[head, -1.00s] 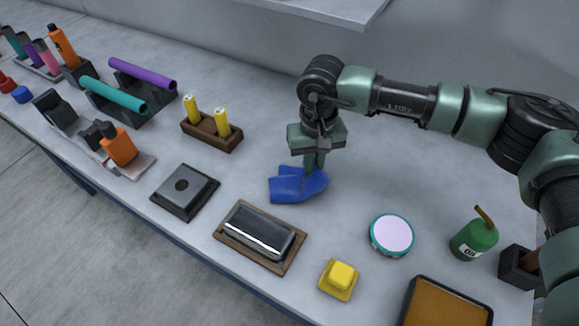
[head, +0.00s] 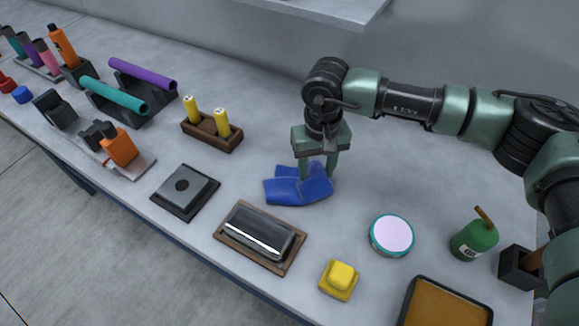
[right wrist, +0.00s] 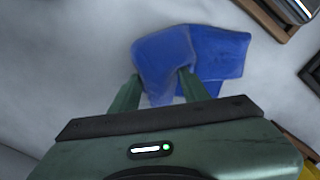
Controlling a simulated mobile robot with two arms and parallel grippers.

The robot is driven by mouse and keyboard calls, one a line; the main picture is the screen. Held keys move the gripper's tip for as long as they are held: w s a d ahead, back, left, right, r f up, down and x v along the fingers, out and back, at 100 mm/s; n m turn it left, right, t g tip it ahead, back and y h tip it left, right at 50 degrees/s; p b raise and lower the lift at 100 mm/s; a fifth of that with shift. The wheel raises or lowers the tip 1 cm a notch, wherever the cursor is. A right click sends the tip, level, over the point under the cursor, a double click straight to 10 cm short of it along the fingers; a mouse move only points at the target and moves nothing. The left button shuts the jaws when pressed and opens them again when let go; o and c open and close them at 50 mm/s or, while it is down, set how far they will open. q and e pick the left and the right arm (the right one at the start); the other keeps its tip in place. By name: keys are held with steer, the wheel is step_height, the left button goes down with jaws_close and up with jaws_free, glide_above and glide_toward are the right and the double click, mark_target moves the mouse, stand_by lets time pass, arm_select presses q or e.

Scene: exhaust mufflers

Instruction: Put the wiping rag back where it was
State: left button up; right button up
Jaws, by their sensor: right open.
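The blue wiping rag (head: 297,188) lies crumpled on the grey table, behind the dark muffler in its wooden tray. My right gripper (head: 317,175) is over the rag, pointing down, with its two fingers spread apart at the rag's back part. In the right wrist view the rag (right wrist: 215,55) lies at and beyond the open fingertips (right wrist: 160,83), and part of it shows between them. Whether the fingertips touch the rag is hard to tell. My left gripper is not in view.
A dark muffler in a wooden tray (head: 227,244), a yellow block (head: 341,275) and a round white-topped tin (head: 392,235) stand in front and to the right. A green bottle (head: 474,238) is further right. The table behind the rag is clear.

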steer(key=shift+s+d+r, duration=0.15)
steer(key=shift+d+r, duration=0.1)
steer(key=shift+r, duration=0.35)
steer(key=shift+s+d+r, duration=0.1)
steer(key=shift+d+r, duration=0.1)
steer(key=shift+r, duration=0.4)
step_height(320, 180, up, 7)
steer(key=s+d+p, duration=0.1)
steer(key=d+p, duration=0.1)
steer(key=p, duration=0.1)
steer(key=shift+s+d, duration=0.3)
steer(key=shift+s, duration=0.05)
steer(key=shift+a, duration=0.1)
steer(key=c, duration=0.7)
steer(key=shift+w+a+f, duration=0.1)
steer(key=shift+a+f, duration=0.1)
steer(key=shift+a, duration=0.1)
jaws_close()
steer(key=a+f, duration=0.2)
steer(key=f, duration=0.1)
steer(key=a+f, duration=0.1)
steer(key=a, duration=0.1)
steer(key=shift+w+f, duration=0.15)
steer(key=shift+w, duration=0.15)
steer(key=shift+d+f, duration=0.2)
steer(key=shift+f, duration=0.15)
steer(key=shift+a, duration=0.1)
